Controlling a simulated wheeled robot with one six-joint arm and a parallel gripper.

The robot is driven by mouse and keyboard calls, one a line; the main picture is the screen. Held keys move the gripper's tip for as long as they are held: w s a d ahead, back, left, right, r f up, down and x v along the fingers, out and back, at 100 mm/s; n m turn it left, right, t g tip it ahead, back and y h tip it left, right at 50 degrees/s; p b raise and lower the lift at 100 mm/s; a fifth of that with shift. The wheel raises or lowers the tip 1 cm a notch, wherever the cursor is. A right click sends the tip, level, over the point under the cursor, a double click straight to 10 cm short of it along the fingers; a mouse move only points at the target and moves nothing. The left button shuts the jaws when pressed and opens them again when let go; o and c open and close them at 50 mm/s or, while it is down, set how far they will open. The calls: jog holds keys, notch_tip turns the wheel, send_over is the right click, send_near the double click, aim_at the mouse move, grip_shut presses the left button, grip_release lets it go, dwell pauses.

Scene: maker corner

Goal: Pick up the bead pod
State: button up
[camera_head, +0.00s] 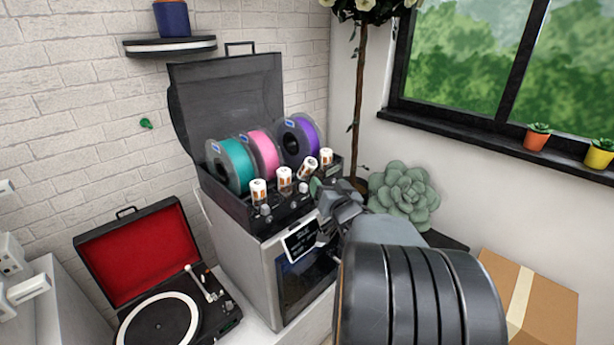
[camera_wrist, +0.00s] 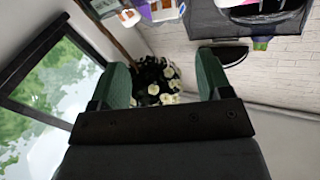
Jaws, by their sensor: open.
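Several small white pods with orange-brown labels stand in a row along the front of the black top of a grey machine, in the head view. They are a left pod (camera_head: 258,191), a second pod (camera_head: 285,179), a tilted third pod (camera_head: 308,168) and a right pod (camera_head: 326,157). I cannot tell which is the bead pod. My gripper (camera_head: 321,190) is just in front of and below the right-hand pods. In the wrist view my gripper (camera_wrist: 163,62) has its green fingers wide apart with nothing between them. A white and orange pod (camera_wrist: 129,18) shows beyond them at the top.
The machine (camera_head: 237,263) holds teal (camera_head: 234,164), pink (camera_head: 263,152) and purple (camera_head: 303,137) spools behind the pods, under a raised dark lid (camera_head: 228,100). A record player (camera_head: 165,318) stands left, a succulent (camera_head: 404,192) right, and a cardboard box (camera_head: 545,305) lower right.

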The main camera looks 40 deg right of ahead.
aim_at(311, 163)
jog(key=x, duration=0.7)
jog(key=shift+w, duration=0.15)
jog(key=x, duration=0.1)
jog(key=p+x, duration=0.1)
jog(key=x, duration=0.2)
jog(key=shift+w+a+r+p, duration=0.15)
jog(key=shift+a+r+p, duration=0.1)
jog(key=shift+a+p, duration=0.05)
jog(key=shift+w+d, duration=0.25)
jog(key=shift+w, duration=0.4)
jog(key=c, duration=1.1)
